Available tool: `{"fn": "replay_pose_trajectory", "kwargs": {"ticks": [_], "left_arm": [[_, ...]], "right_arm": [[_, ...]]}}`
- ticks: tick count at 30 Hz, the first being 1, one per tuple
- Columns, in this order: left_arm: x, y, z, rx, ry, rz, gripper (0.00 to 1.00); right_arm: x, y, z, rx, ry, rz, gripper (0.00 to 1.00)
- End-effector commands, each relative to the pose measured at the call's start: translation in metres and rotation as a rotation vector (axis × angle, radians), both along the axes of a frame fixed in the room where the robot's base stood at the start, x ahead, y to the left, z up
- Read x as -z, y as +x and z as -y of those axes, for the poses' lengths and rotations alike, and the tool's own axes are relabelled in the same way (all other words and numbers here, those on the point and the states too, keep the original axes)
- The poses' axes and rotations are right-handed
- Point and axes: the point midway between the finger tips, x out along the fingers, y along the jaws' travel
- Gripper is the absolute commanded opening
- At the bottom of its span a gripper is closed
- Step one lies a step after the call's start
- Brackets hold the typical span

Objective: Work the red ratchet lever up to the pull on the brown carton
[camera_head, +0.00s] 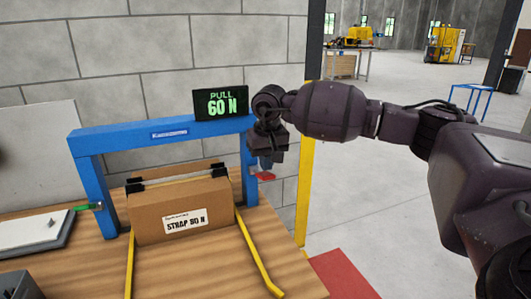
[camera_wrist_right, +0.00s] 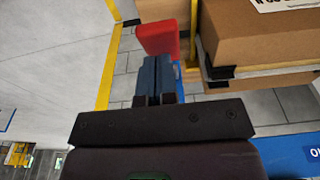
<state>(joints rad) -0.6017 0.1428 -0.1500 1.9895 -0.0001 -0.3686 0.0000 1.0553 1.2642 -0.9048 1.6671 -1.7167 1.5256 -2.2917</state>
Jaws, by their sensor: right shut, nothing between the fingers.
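The brown carton (camera_head: 180,210) sits on the wooden bench under a blue frame (camera_head: 150,132), with a yellow strap (camera_head: 262,255). Its white label seems to read "STRAP 80 N". A black display (camera_head: 221,103) on the frame reads "PULL 60 N". The red ratchet lever (camera_head: 265,176) is at the frame's right post, mostly hidden by my right gripper (camera_head: 267,162). In the right wrist view my right gripper (camera_wrist_right: 157,62) is shut and empty, its fingertips close to the red lever (camera_wrist_right: 157,38); I cannot tell if they touch. My left gripper is not in view.
A green-handled part (camera_head: 88,207) is at the left post. A yellow post (camera_head: 306,190) stands right of the frame, with a red floor patch (camera_head: 342,272) below and open floor beyond.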

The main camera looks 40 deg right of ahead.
Motion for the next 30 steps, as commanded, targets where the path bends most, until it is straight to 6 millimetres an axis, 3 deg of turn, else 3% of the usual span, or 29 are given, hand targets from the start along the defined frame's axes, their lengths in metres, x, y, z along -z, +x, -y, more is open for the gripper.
{"fn": "replay_pose_trajectory", "kwargs": {"ticks": [11, 30], "left_arm": [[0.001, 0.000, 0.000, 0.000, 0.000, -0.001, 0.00], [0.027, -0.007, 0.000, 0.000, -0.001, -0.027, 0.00]], "right_arm": [[0.001, 0.000, 0.000, 0.000, -0.001, 0.003, 0.00], [0.020, -0.002, 0.000, -0.003, -0.034, 0.133, 0.00]]}}
